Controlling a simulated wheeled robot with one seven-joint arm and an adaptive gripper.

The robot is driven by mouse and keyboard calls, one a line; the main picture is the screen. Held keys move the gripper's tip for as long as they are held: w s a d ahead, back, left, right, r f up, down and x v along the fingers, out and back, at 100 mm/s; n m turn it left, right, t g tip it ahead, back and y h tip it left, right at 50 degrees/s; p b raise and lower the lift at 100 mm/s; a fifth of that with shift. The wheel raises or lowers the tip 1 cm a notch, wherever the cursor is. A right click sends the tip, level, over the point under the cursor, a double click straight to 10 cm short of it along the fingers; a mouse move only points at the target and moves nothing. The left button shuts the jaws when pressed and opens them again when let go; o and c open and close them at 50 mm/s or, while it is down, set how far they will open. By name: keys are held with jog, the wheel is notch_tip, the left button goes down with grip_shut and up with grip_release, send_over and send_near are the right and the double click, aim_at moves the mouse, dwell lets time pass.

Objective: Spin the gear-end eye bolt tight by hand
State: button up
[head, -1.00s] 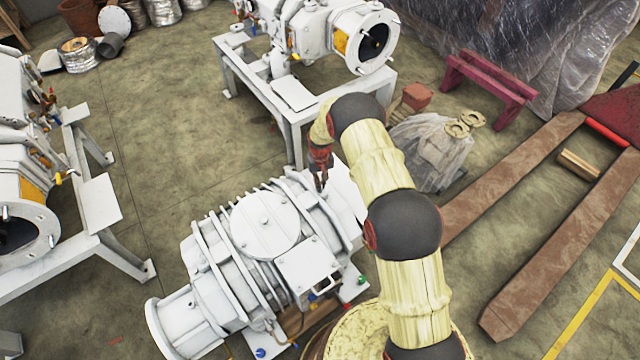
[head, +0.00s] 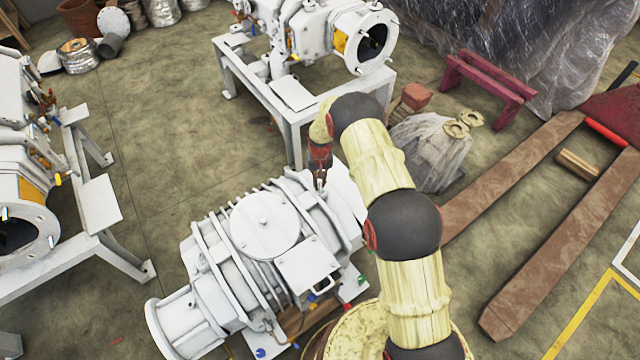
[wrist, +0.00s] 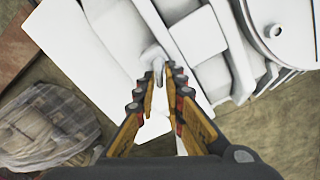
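The white screw vacuum pump (head: 225,255) lies in the lower middle of the head view, with a round cover on top. My gripper (head: 320,183) points down over the pump's far right end, the gear end. In the wrist view, the gear-end eye bolt (wrist: 154,55) is a small pale piece at the fingertips of my gripper (wrist: 164,68). The two fingers converge with a narrow gap and appear shut on the bolt. The bolt's lower part and its seat are partly hidden by the fingers. In the head view the bolt is too small to make out.
A second pump (head: 310,25) stands on a white frame behind, and another pump (head: 25,200) is at the left. A plastic-wrapped load (head: 432,150) sits right of my arm. Brown forks (head: 540,255) lie at the right. Floor between the pumps is clear.

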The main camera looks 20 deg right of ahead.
jog(key=o, duration=0.3)
jog(key=shift+s+f, duration=0.15)
jog(key=shift+f, duration=0.05)
notch_tip(320, 180, up, 12)
dwell(0.5)
dwell(0.3)
